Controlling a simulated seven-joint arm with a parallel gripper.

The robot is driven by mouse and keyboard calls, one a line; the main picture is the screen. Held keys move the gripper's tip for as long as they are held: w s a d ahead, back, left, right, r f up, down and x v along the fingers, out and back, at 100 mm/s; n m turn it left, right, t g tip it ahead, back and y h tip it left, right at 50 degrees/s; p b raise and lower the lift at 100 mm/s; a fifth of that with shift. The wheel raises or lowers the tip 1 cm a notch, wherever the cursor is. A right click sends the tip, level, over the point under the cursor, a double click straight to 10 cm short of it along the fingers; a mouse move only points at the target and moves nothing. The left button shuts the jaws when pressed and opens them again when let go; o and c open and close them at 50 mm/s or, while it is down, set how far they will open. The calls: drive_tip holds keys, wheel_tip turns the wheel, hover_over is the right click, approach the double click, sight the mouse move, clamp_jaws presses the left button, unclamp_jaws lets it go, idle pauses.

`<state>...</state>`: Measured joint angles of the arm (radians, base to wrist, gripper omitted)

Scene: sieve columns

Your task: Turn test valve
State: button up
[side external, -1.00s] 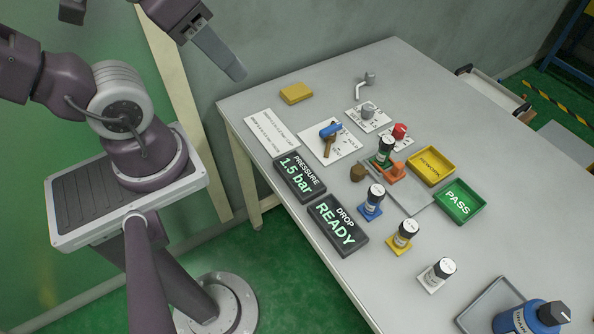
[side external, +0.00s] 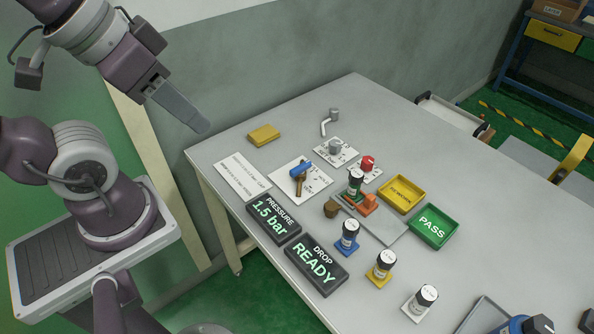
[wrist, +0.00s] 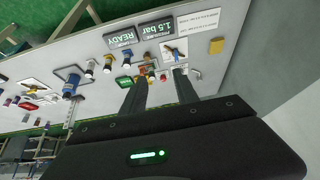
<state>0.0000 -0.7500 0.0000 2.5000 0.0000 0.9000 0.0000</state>
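A valve with a blue handle (side external: 300,170) and a brass-coloured body lies on a white marked plate (side external: 318,181) near the table's left end. It also shows small in the wrist view (wrist: 174,52). My gripper (side external: 201,126) is raised at the table's back left corner, well apart from the valve. In the wrist view its two fingers (wrist: 160,75) are spread with nothing between them. The pressure display (side external: 270,219) reads 1.5 bar, and the drop display (side external: 316,264) reads READY. A black-capped column (side external: 355,183) stands in an orange clamp (side external: 368,204).
A yellow block (side external: 263,135), grey knob (side external: 335,147), red knob (side external: 367,163) and bent metal lever (side external: 328,123) are around the valve. Yellow REWORK (side external: 402,193) and green PASS (side external: 433,226) trays lie to the right. Blue (side external: 348,237), yellow (side external: 382,266) and white (side external: 420,303) stands hold columns in front.

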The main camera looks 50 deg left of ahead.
drive_tip(key=shift+o, duration=0.2)
idle(0.3)
drive_tip(key=o, duration=0.3)
drive_tip(key=shift+w, duration=0.15)
drive_tip(key=o, duration=0.7)
drive_tip(key=w+n, duration=0.1)
drive_tip(key=w+n+g+h, duration=0.1)
drive_tip(key=w, duration=0.1)
drive_tip(key=w+d+n, duration=0.1)
drive_tip(key=w, duration=0.1)
drive_tip(key=shift+w+f, duration=0.1)
drive_tip(key=shift+w, duration=0.15)
drive_tip(key=shift+c, duration=0.2)
drive_tip(key=n+g+y, duration=0.1)
drive_tip(key=n+g, duration=0.4)
drive_tip(key=n, duration=1)
hover_over(301, 166)
wheel_tip(301, 166, down, 24)
drive_tip(key=shift+r, duration=0.15)
wheel_tip(301, 166, down, 7)
drive_tip(key=shift+a+r, duration=0.1)
drive_tip(key=shift+f, duration=0.35)
